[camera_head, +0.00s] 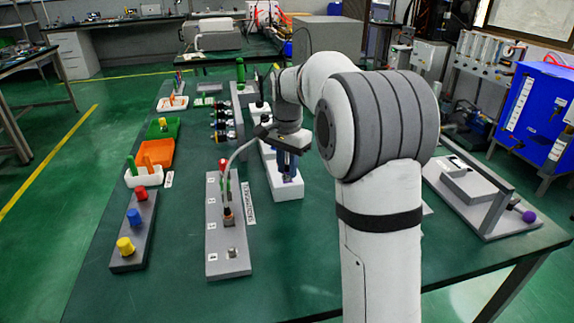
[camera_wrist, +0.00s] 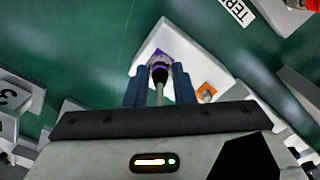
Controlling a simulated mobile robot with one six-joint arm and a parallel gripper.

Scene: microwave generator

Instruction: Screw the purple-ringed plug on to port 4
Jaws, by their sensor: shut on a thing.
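The purple-ringed plug (camera_wrist: 159,73) shows in the wrist view between my gripper's blue fingers (camera_wrist: 160,88), with its grey cable running back toward the wrist. My gripper (camera_head: 288,165) is shut on the plug, pointing down over a white block (camera_head: 286,187). I cannot tell whether the plug touches this block. In the head view the plug is mostly hidden by the fingers. The long grey port board (camera_head: 230,268) lies left of my gripper. A bare metal port (camera_head: 232,252) stands at its near end; the small label beside it is too small to read surely.
A cabled connector (camera_head: 228,212) stands mid-board, with a red-topped one (camera_head: 224,166) farther back. A dark block with coloured knobs (camera_head: 130,258) and an orange tray (camera_head: 153,156) lie left. More white blocks stand behind my gripper. Clear table lies between the dark block and the board.

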